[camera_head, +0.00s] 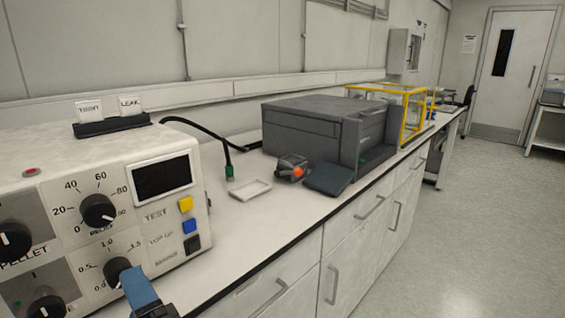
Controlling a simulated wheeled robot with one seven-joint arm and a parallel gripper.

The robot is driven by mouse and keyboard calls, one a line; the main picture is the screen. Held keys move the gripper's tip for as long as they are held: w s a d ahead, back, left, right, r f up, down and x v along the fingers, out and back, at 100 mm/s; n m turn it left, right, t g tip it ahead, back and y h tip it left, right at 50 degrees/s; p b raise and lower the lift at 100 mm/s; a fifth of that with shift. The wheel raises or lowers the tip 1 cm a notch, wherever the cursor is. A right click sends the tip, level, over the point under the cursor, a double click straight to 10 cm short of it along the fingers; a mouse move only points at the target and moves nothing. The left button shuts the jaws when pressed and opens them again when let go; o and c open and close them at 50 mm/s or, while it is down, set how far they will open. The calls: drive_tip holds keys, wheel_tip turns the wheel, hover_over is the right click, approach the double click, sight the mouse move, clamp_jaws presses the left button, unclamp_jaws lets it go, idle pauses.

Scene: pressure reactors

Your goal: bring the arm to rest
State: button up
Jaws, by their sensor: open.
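A white instrument (150,215) with knobs and coloured buttons fills the left, carrying a black card holder (110,126). The bench holds a white tray (250,188), a small orange-tipped device (293,172), a grey machine (315,122) and a yellow-framed case (405,112).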

drive_tip(key=s+d+f+m+t+h+p, duration=0.1)
drive_tip(key=s+d+f+m+h, duration=0.2)
drive_tip(key=d+m, duration=0.4)
drive_tip(key=s+d+f+m+t+h, duration=0.1)
drive_tip(key=s+d+m+t+h, duration=0.15)
drive_tip(key=s+d+m, duration=0.4)
drive_tip(key=s+d+f+m+t+h+p, duration=0.1)
drive_tip(key=s+d+f+m+h, duration=0.2)
drive_tip(key=d+m, duration=0.45)
drive_tip(key=s+d+r+m+g+h, duration=0.1)
drive_tip(key=s+d+m+h, duration=0.4)
drive_tip(key=s+d, duration=1.3)
drive_tip(key=d+g+p, duration=0.1)
drive_tip(key=d, duration=0.1)
drive_tip(key=shift+s+d+r+g, duration=0.2)
drive_tip(key=shift+d+r+g, duration=0.1)
drive_tip(key=shift+d+g, duration=0.05)
